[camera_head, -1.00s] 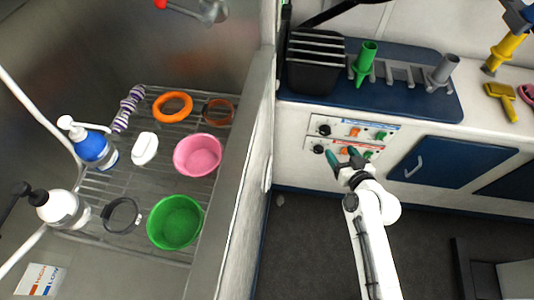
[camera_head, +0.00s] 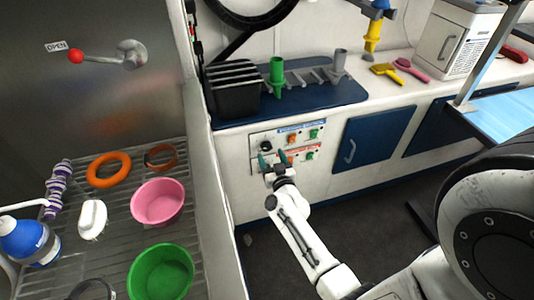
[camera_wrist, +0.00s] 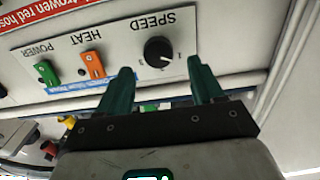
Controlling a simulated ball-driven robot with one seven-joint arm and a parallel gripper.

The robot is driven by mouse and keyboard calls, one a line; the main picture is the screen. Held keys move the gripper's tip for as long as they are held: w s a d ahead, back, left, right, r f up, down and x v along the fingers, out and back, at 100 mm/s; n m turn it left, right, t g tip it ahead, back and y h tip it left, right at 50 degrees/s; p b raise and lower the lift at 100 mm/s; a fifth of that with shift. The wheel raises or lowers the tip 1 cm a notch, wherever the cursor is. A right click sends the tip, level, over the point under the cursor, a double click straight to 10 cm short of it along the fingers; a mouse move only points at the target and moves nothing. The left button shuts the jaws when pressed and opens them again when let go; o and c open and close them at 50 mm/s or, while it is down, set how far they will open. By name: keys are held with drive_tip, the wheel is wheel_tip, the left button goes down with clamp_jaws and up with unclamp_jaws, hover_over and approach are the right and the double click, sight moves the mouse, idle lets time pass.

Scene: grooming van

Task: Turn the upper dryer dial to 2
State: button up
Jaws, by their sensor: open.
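The upper dryer dial (camera_head: 266,146) is a round black knob at the left of the upper row on a white control panel. In the wrist view the black SPEED dial (camera_wrist: 158,51) appears upside down, just beyond and between my fingertips. A small pale mark shows on it, but its exact setting is unclear. My gripper (camera_head: 273,157) is open, with two dark green fingers near the panel just below the upper dial. The fingers (camera_wrist: 160,68) stand either side of the dial, with no clear contact. The lower dial is hidden behind my gripper.
Beside the dial are an orange HEAT switch (camera_wrist: 92,65) and a green POWER switch (camera_wrist: 46,73). A red label (camera_wrist: 60,12) borders the row. A blue counter mat (camera_head: 330,98) with a black bin (camera_head: 233,97) lies above. The tub's wall (camera_head: 205,190) stands close at left.

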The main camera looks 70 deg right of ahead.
sight(268, 148)
drive_tip(key=shift+x, duration=1.85)
drive_tip(key=shift+c, duration=0.3)
drive_tip(key=c, duration=1)
drive_tip(key=shift+m, duration=0.4)
drive_tip(key=m, duration=0.4)
drive_tip(key=shift+s+d+m+b, duration=0.1)
drive_tip(key=shift+m+b, duration=0.2)
drive_tip(key=shift+b, duration=0.1)
drive_tip(key=m, duration=0.6)
drive_tip(key=shift+s+f+b, duration=0.1)
drive_tip(key=shift+f+b, duration=0.05)
drive_tip(key=shift+b, duration=0.2)
drive_tip(key=shift+m, duration=0.3)
